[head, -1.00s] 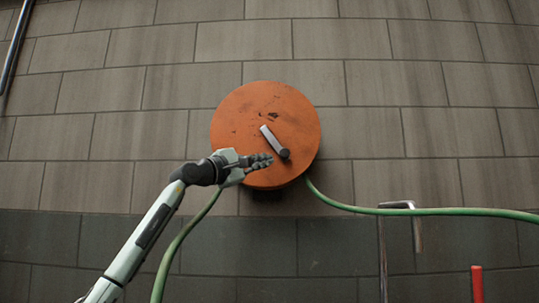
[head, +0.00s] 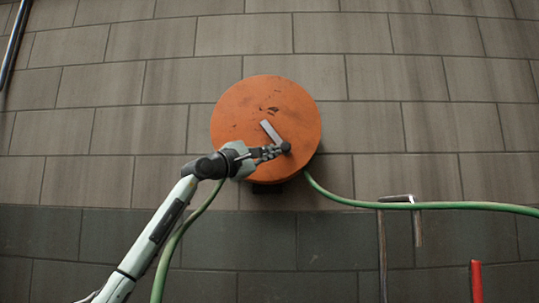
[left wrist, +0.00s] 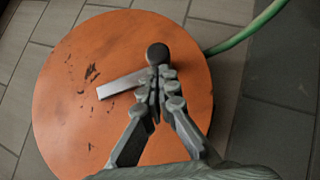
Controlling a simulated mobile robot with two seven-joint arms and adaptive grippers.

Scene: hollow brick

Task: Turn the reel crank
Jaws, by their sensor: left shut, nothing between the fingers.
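The orange reel (head: 240,112) is a round, scuffed disc on the tiled wall. Its crank is a light grey bar (head: 270,131) with a dark round knob (head: 286,147) at its lower right end. My left gripper (head: 277,152) is in front of the reel with its fingertips at the knob. In the left wrist view the fingers (left wrist: 160,75) are closed together, just below the dark knob (left wrist: 158,53), and the grey bar (left wrist: 122,84) runs off to the left. The fingers hold nothing; whether they touch the knob I cannot tell. My right gripper is not in view.
A green hose (head: 420,207) runs right from the reel, and another length (head: 180,235) hangs down behind my left arm. A metal bent bar (head: 397,199) and a red post (head: 477,283) stand at the lower right.

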